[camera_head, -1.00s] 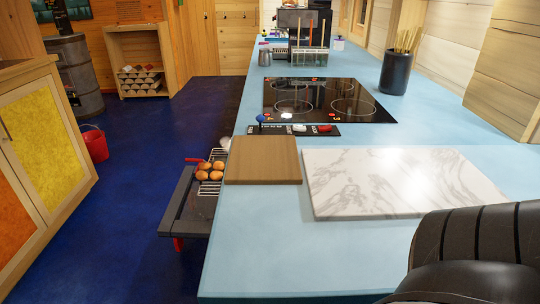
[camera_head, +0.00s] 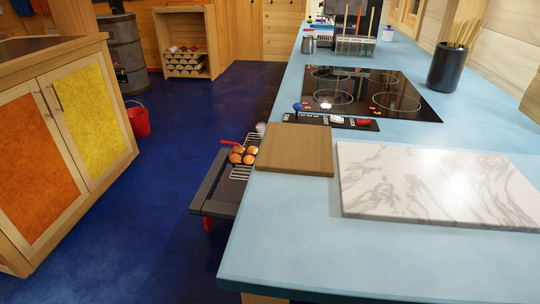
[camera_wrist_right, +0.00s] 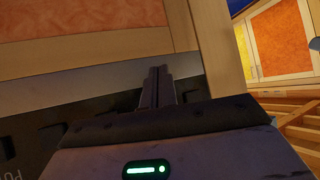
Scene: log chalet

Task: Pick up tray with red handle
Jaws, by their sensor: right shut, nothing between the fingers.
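A wire tray (camera_head: 241,172) with several round brown buns (camera_head: 243,155) sticks out from the left side of the blue counter, low down over a dark open oven door (camera_head: 210,190). A red handle (camera_head: 230,143) shows at its far left corner. Another red piece (camera_head: 207,223) shows below the door's near end. The counter hides the tray's right side. My right gripper (camera_wrist_right: 160,72) shows in the right wrist view, shut and empty, in front of a dark panel and a wood frame. The tray is not visible there. My left gripper is not in view.
The blue counter (camera_head: 300,240) bears a wooden board (camera_head: 295,149), a marble slab (camera_head: 430,185) and a black cooktop (camera_head: 370,95). A cabinet with orange and yellow doors (camera_head: 90,120) stands left. Open blue floor (camera_head: 150,215) lies between, with a red bucket (camera_head: 138,120) beside the cabinet.

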